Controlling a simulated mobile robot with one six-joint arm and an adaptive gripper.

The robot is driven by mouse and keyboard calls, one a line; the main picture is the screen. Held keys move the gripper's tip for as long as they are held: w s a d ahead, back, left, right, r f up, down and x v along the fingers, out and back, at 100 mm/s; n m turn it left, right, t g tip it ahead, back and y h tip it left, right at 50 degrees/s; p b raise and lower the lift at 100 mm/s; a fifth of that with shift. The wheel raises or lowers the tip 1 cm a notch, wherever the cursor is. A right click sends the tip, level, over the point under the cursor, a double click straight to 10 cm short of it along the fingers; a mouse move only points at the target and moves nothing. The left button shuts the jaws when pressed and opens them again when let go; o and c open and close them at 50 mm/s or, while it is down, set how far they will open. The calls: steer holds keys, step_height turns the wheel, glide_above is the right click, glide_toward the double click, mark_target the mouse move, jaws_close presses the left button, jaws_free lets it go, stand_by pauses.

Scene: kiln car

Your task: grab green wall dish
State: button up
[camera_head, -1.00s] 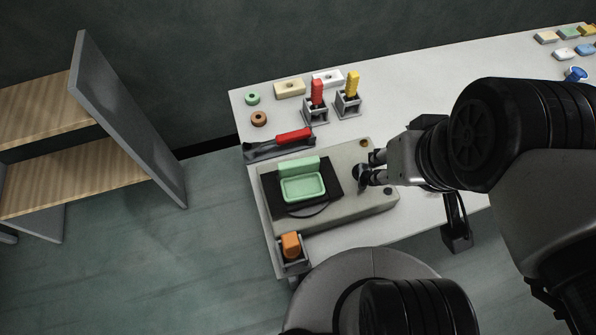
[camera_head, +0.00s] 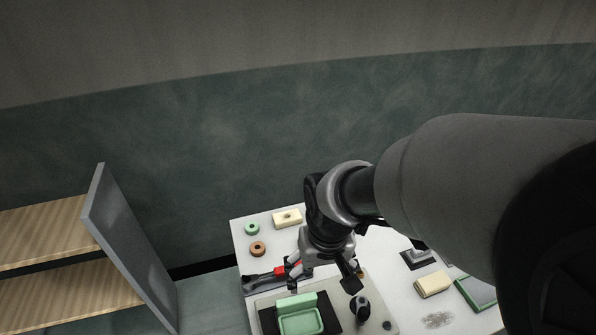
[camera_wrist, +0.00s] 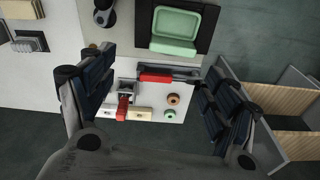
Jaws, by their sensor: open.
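The green wall dish (camera_head: 300,318) is a pale green tray with a raised back plate. It lies on a black pad on the beige block at the table's front left, and its near edge is close to the bottom of the head view. In the wrist view the dish (camera_wrist: 176,28) is at the top centre, beyond the fingers. My gripper (camera_wrist: 155,95) is open and empty, with its fingers wide apart. In the head view my gripper (camera_head: 326,272) points down just behind and to the right of the dish, apart from it.
A red-handled tool (camera_wrist: 160,77) lies behind the dish. A green ring (camera_head: 252,229), a brown ring (camera_head: 257,249) and a cream block (camera_head: 287,218) sit at the back left. A dark knob (camera_head: 360,308) stands right of the dish. A shelf unit (camera_head: 130,245) is left of the table.

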steer(key=o, duration=0.4)
steer(key=shift+n+g, duration=0.3)
steer(key=shift+g, duration=0.3)
steer(key=a+f, duration=0.1)
steer(key=a+f+p, duration=0.1)
steer(key=f, duration=0.1)
steer(key=w+a+f, duration=0.1)
steer(key=shift+a+f, duration=0.3)
steer(key=shift+f, duration=0.1)
steer(key=shift+c, duration=0.2)
steer(key=b, duration=0.2)
glide_above(299, 315)
steer(key=f, duration=1.2)
steer(key=shift+s+d+f, duration=0.1)
steer(key=shift+s+f, duration=0.15)
steer(key=shift+s, duration=0.15)
steer(key=f, duration=0.2)
steer(key=f+b, duration=0.1)
steer(key=f, duration=0.2)
steer(key=shift+w+f+b, duration=0.3)
steer(key=shift+w+b, duration=0.05)
steer(key=shift+b, duration=0.05)
steer(key=shift+c, duration=0.4)
steer(key=c, duration=1)
steer(key=shift+r, duration=0.1)
